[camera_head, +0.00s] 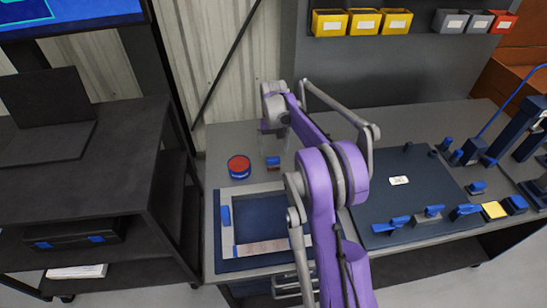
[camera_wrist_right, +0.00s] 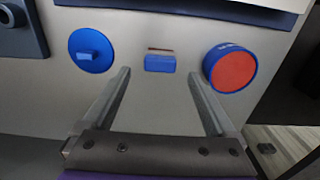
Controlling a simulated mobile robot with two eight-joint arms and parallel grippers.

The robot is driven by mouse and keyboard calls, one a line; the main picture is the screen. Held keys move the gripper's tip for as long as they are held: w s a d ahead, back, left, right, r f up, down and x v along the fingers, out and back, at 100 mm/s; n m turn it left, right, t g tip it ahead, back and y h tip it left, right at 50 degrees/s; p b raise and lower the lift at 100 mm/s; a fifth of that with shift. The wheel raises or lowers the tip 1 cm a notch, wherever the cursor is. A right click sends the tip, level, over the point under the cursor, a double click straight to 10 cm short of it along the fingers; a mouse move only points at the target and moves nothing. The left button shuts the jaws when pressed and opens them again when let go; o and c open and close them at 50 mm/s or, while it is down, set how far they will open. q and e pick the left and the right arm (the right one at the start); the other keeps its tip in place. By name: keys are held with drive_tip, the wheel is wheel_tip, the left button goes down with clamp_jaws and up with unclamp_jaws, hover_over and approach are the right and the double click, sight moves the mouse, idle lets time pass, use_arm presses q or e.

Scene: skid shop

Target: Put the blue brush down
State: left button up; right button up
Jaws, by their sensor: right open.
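The blue brush (camera_head: 273,161) is a small blue block with a brown and pale edge, standing on the grey bench top in the head view. In the right wrist view the brush (camera_wrist_right: 160,63) sits just beyond the gap between the fingertips, with a finger to either side and no visible contact. My right gripper (camera_head: 273,136) is open and empty behind the brush in the head view; its two spread fingers show in the wrist view (camera_wrist_right: 159,74). My left gripper is not in view.
A round red-topped blue tin (camera_head: 239,167) stands left of the brush. A framed blue tray (camera_head: 228,240) is nearer. A dark mat with blue tools (camera_head: 415,200) covers the right side.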

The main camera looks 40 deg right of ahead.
sight(274, 158)
drive_tip(key=s+a+r+n+t, duration=0.1)
drive_tip(key=s+a+r, duration=0.3)
drive_tip(key=a+r, duration=0.4)
drive_tip(key=s+a+r+n+t, duration=0.2)
drive_tip(key=s+a, duration=0.6)
drive_tip(key=a, duration=0.1)
drive_tip(key=s+a+f+n+t, duration=0.1)
drive_tip(key=s+a+f, duration=0.2)
drive_tip(key=s, duration=0.4)
drive_tip(key=s+a+f+n+t, duration=0.1)
drive_tip(key=s+a+f, duration=0.3)
drive_tip(key=s, duration=0.3)
drive_tip(key=shift+s+a+n+t, duration=0.15)
drive_tip(key=shift+a+n+t, duration=0.2)
drive_tip(key=shift+a, duration=0.4)
drive_tip(key=shift+d, duration=0.1)
